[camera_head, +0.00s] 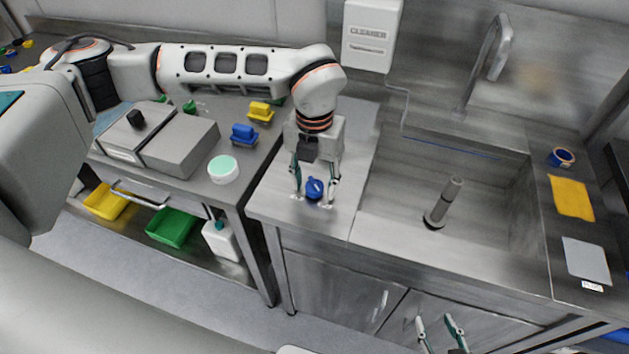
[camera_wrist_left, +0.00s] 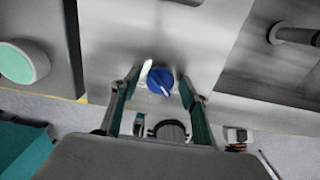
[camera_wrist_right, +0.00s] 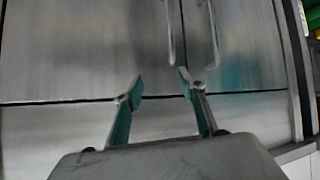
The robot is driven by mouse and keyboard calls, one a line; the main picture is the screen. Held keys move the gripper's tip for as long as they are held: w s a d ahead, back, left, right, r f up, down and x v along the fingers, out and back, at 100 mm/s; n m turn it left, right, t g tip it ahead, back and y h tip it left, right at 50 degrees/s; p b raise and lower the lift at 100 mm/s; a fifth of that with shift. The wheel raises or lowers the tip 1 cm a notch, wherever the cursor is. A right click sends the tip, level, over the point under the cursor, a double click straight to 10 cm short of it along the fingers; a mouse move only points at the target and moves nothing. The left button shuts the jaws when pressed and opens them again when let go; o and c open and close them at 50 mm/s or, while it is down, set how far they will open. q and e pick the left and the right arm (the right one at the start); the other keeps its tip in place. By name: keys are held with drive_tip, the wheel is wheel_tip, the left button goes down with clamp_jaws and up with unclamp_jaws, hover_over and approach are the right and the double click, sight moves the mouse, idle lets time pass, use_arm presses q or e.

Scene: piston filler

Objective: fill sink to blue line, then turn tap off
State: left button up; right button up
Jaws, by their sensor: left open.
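The blue tap knob (camera_head: 314,188) sits on the steel counter left of the sink. My left gripper (camera_head: 315,197) points down over it, open, with a finger on each side; contact cannot be told. In the left wrist view the knob (camera_wrist_left: 160,80) shows between the fingertips, with a pale pointer mark. The sink basin (camera_head: 490,215) holds an upright grey standpipe (camera_head: 442,203); no water is discernible. The blue line (camera_head: 450,146) runs along the basin's back wall. The spout (camera_head: 497,50) curves above. My right gripper (camera_head: 438,330) is open and empty before the cabinet doors (camera_wrist_right: 90,50).
A white cleaner dispenser (camera_head: 370,35) hangs on the back wall. Left of the sink, a table bears a steel box (camera_head: 180,146), a mint-topped tub (camera_head: 223,170) and blue and yellow items. A yellow cloth (camera_head: 572,198) and blue tape roll (camera_head: 562,157) lie right of the basin.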

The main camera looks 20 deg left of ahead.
use_arm(q)
drive_tip(key=c, duration=1.1)
drive_tip(key=shift+m, duration=0.3)
drive_tip(key=m, duration=0.3)
drive_tip(key=shift+m, duration=0.3)
drive_tip(key=m, duration=0.4)
drive_tip(key=shift+m, duration=0.3)
drive_tip(key=m, duration=0.5)
drive_tip(key=shift+r+p, duration=0.1)
drive_tip(key=shift+p, duration=0.25)
drive_tip(key=shift+w+m, duration=0.1)
drive_tip(key=shift+m, duration=1.9)
